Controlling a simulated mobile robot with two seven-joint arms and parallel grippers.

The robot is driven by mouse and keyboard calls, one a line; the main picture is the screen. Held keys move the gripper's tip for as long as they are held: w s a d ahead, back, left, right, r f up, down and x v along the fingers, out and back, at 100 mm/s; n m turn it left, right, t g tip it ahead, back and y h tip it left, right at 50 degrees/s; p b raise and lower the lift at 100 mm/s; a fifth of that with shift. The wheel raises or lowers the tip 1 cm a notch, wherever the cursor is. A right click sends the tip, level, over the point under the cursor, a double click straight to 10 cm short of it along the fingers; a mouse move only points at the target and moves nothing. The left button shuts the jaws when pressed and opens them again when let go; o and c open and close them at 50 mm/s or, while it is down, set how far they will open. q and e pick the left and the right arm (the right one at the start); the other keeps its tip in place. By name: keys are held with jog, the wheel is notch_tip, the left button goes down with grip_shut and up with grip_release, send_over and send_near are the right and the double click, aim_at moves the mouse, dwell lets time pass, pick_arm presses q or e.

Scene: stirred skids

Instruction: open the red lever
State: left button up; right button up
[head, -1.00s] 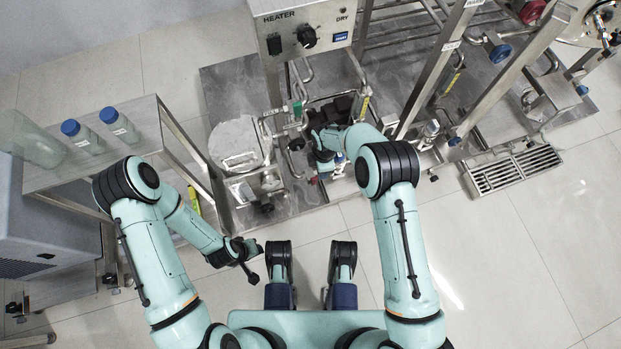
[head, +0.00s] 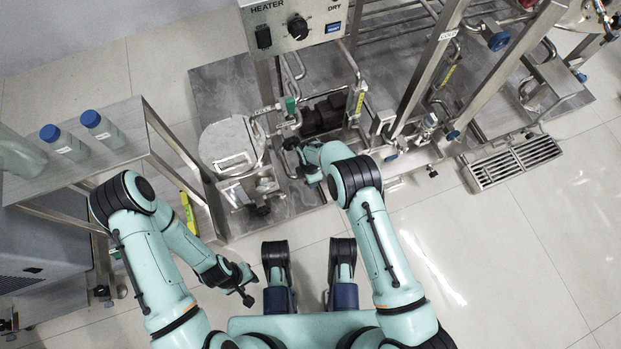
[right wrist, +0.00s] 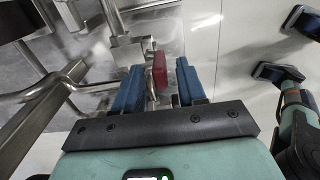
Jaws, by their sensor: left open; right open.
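The red lever (right wrist: 160,70) shows in the right wrist view, on a steel pipe fitting. The fingers are open, and I cannot tell if either touches the lever. In the head view my right arm reaches to the front of the skid, and its gripper and the lever are hidden there behind the arm. My left gripper (head: 238,285) is open and empty, low over the floor left of my feet.
The heater control box (head: 297,25) stands above the skid's pipes and a round steel vessel (head: 228,143). A side table (head: 110,160) with blue-capped bottles (head: 64,143) is at the left. A floor drain grate (head: 512,162) lies at the right. The floor at the lower right is clear.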

pick_arm(q)
jog(key=shift+s+f, duration=0.1)
jog(key=shift+s, duration=0.3)
pick_arm(e)
jog(key=shift+f, duration=0.5)
grip_shut()
jog(key=shift+s+a+h, duration=0.2)
jog(key=shift+a+h, duration=0.4)
jog(key=h, duration=0.1)
jog(key=a+t+h, duration=0.1)
jog(key=h, duration=0.1)
jog(key=shift+s+a+f, duration=0.3)
jog(key=shift+a, duration=0.1)
grip_release()
